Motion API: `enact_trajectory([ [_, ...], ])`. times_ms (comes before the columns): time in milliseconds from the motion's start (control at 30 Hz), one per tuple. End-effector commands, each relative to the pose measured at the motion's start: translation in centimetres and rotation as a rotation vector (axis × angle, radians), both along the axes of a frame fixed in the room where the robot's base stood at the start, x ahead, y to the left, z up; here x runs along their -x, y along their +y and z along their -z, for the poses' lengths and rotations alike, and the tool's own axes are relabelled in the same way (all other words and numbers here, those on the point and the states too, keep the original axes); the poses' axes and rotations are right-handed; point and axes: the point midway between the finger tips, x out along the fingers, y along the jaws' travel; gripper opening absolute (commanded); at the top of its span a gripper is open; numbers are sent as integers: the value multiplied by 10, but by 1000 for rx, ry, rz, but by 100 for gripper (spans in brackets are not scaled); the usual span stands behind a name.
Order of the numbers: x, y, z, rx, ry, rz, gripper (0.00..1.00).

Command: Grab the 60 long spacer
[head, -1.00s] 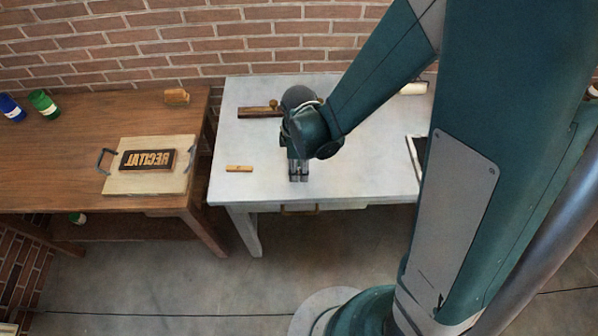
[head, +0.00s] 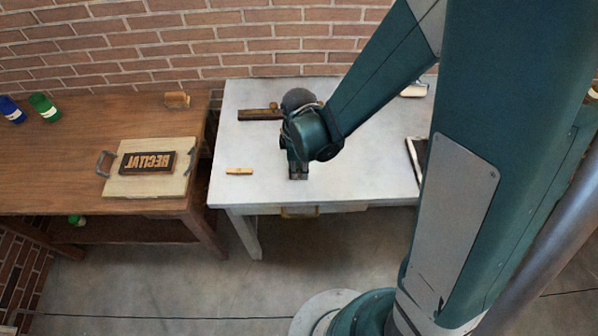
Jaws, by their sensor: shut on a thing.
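My gripper (head: 298,174) points down at the front middle of the pale table (head: 345,185). It is shut on a small piece that the jaws hide, so its length and any marking cannot be read. A short light-wood spacer (head: 239,171) with a small dark mark lies flat on the table, left of my gripper and apart from it. The mark is too small to read, so I cannot tell whether this is the 60 long one.
A dark wooden bar with a brass knob (head: 258,114) lies behind, left of my wrist. A dark-edged frame (head: 414,160) and a pale roller (head: 414,90) are at right. The brown table (head: 60,180) at left holds a board (head: 150,186) with a RECITAL block (head: 147,161).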

Motion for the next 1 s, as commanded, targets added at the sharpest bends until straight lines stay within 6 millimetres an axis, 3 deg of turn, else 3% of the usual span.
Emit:
enact_trajectory([
  [367, 0, 0, -18, 0, 0, 0, 5],
  [1000, 0, 0, -86, 0, 0, 0, 5],
])
